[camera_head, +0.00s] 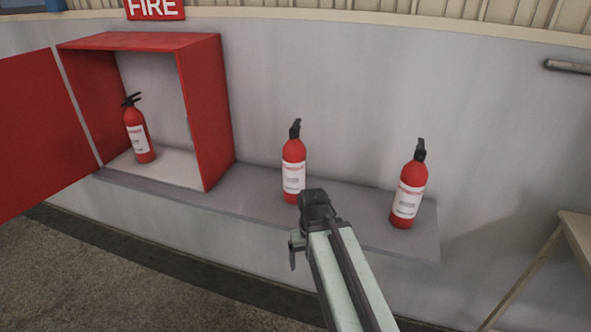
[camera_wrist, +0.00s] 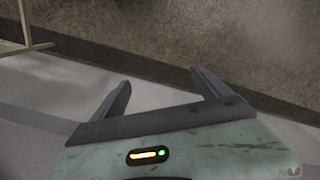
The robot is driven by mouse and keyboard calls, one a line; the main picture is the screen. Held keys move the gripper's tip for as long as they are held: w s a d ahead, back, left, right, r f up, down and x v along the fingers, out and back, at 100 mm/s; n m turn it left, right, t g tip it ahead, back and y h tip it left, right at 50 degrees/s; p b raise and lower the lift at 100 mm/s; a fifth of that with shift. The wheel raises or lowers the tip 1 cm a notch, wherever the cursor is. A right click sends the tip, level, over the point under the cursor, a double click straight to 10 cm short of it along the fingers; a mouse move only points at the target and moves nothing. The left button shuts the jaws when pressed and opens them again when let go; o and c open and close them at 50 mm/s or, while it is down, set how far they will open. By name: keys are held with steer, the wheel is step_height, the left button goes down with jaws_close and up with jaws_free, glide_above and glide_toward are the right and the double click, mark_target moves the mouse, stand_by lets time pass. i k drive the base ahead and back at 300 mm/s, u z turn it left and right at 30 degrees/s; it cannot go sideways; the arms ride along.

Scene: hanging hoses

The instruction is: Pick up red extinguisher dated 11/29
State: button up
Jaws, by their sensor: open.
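Three red extinguishers with white labels and black tops show in the head view. One extinguisher (camera_head: 140,135) stands inside the open red cabinet. A second (camera_head: 293,168) stands on the grey ledge behind my arm, its base partly hidden by my arm. A third (camera_head: 408,195) stands toward the ledge's right end. The label dates are too small to read, so I cannot tell which is dated 11/29. My gripper (camera_head: 293,262) points down in front of the middle extinguisher, apart from it. In the wrist view my gripper (camera_wrist: 162,84) is open, with nothing between its fingers.
The red cabinet (camera_head: 205,115) has its door (camera_head: 40,130) swung open to the left. A grey ledge (camera_head: 245,195) runs along the curved wall. A wooden stand (camera_head: 575,230) is at the right edge, below a wall bar (camera_head: 568,66). Bare floor (camera_head: 110,285) lies in front.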

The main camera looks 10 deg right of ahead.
mark_target(294, 151)
steer(key=k, duration=0.55)
steer(key=u, duration=0.45)
steer(key=k, duration=1.3)
steer(key=u, duration=0.3)
steer(key=i, duration=1.45)
steer(key=u, duration=0.4)
steer(key=i, duration=0.55)
steer(key=u, duration=0.65)
steer(key=k, duration=0.75)
steer(key=u, duration=0.2)
steer(key=i, duration=0.75)
steer(key=z, duration=0.1)
